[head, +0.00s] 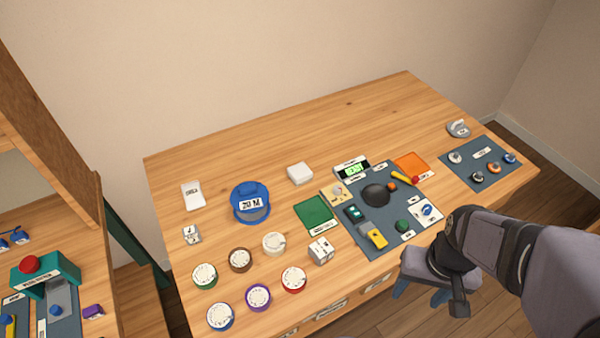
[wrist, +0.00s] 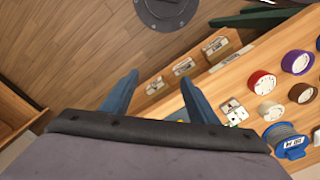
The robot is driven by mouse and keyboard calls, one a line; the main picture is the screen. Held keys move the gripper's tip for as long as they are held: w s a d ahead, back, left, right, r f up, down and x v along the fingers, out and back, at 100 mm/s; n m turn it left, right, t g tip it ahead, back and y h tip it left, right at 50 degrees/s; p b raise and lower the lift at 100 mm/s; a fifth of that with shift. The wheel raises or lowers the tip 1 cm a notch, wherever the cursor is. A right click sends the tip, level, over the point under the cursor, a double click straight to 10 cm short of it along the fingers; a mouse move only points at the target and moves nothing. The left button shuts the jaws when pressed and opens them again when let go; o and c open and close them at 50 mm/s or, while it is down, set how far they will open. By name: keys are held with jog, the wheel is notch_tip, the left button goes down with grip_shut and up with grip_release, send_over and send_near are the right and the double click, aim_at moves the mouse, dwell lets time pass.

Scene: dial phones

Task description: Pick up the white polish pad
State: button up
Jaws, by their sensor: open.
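A small white block (head: 300,174), which looks like the white polish pad, lies flat on the wooden table behind the green square. A flatter white piece with dark lettering (head: 193,195) lies at the table's left; I cannot read it surely. My gripper (head: 420,292) is open and empty, beyond the table's front edge, to the right of and nearer than the white block. In the wrist view my gripper (wrist: 160,82) shows two blue-grey fingers apart above the floor, with nothing between them. The white block is not visible there.
A grey mat (head: 345,240) with parts and a display (head: 352,169) lies to the right. The table's back is clear.

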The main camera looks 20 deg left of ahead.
aim_at(301, 172)
jog(key=o, duration=0.3)
